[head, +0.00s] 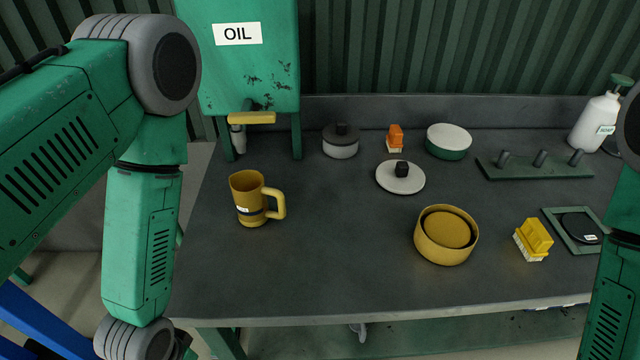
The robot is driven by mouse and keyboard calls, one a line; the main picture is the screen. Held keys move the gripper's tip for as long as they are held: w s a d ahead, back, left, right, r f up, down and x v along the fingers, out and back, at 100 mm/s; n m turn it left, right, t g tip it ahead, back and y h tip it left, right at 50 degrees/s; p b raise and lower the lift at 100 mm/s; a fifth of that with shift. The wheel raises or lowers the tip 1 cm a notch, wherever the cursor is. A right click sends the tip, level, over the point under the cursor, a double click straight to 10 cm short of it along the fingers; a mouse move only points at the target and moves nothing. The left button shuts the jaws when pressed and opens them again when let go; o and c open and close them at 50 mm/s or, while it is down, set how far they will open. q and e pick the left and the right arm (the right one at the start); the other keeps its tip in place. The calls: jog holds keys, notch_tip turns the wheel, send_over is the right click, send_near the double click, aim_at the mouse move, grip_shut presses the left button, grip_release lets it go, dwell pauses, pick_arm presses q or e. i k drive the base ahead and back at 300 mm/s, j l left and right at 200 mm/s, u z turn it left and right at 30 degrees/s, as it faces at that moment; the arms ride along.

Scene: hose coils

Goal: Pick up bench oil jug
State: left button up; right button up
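A yellow jug (247,198) with a handle on its right side stands upright on the left part of the dark bench (330,259). A dark band with a small white label runs around its lower half. My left arm comes in from the left and bends down in front of the bench's left end, apart from the jug. My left gripper is out of view below the bottom edge. My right arm shows only partly at the right edge, and its gripper is out of view.
A green oil tank (239,73) with a tap stands behind the jug. A yellow bowl (446,243), a yellow brush (533,240), a white lid (400,178), a peg rack (535,164) and a soap bottle (597,121) also stand on the bench. Bare surface lies between jug and bowl.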

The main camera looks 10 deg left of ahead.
aim_at(249, 192)
jog(key=i+l+u, duration=0.2)
jog(key=l, duration=0.3)
jog(key=l+u, duration=0.2)
jog(key=l, duration=0.25)
jog(key=i+l+u, duration=0.25)
jog(key=l, duration=0.3)
jog(key=k+j, duration=0.05)
jog(key=k, duration=0.05)
